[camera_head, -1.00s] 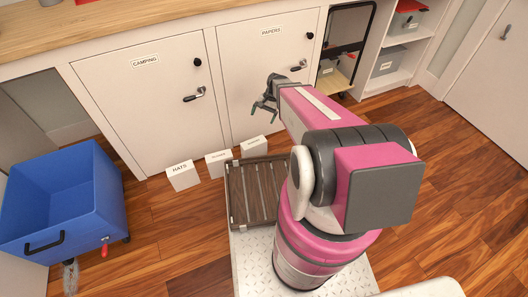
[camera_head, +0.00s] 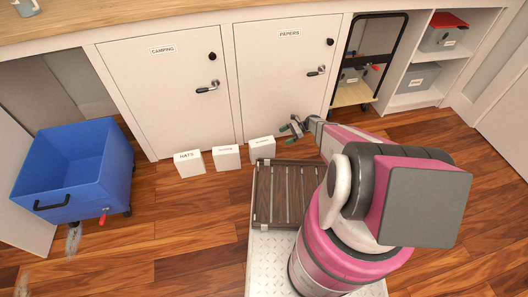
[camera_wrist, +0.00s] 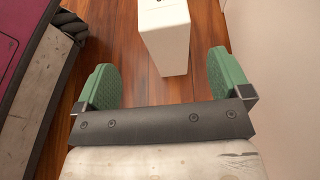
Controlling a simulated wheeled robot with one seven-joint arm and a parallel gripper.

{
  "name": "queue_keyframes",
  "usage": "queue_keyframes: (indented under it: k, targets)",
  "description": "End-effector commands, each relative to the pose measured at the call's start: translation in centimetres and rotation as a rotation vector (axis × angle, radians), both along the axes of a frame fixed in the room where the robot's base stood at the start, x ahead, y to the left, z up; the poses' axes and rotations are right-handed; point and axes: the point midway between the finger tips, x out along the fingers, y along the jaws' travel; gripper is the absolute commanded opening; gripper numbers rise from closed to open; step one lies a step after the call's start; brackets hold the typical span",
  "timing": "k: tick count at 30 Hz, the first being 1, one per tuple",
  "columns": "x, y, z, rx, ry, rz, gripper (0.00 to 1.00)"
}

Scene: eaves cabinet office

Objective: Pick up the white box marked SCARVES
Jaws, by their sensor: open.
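Three white boxes stand in a row on the wood floor before the cabinet doors. The left one is the HATS box (camera_head: 190,167). The labels on the middle white box (camera_head: 227,160) and the right white box (camera_head: 262,153) are too small to read surely, so I cannot tell which says SCARVES. My gripper (camera_head: 291,130) is open and empty, above and just right of the right box. In the wrist view, a white box (camera_wrist: 166,38) stands ahead of the open green fingers, apart from them; its label is mostly cut off.
The CAMPING door (camera_head: 165,95) and PAPERS door (camera_head: 285,80) are shut behind the boxes. A slatted wooden rack (camera_head: 258,200) on my base lies just in front of the right box. A blue cart (camera_head: 75,175) stands at left. Open shelves (camera_head: 420,100) with grey bins are at right.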

Motion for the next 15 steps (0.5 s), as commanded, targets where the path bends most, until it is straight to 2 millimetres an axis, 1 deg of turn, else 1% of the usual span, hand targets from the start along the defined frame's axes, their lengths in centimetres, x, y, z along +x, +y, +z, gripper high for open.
queue_keyframes:
  k: [1,6,13,15]
  targets:
    - [-0.3,0.8,-0.3,-0.001,0.0,0.002,0.96]
    - [-1.0,2.9,-1.2,-0.001,-0.001,0.004,0.96]
    - [-1.3,4.2,-1.7,-0.001,-0.002,0.002,0.96]
    - [-1.4,4.9,-1.9,-0.001,-0.003,0.003,0.96]
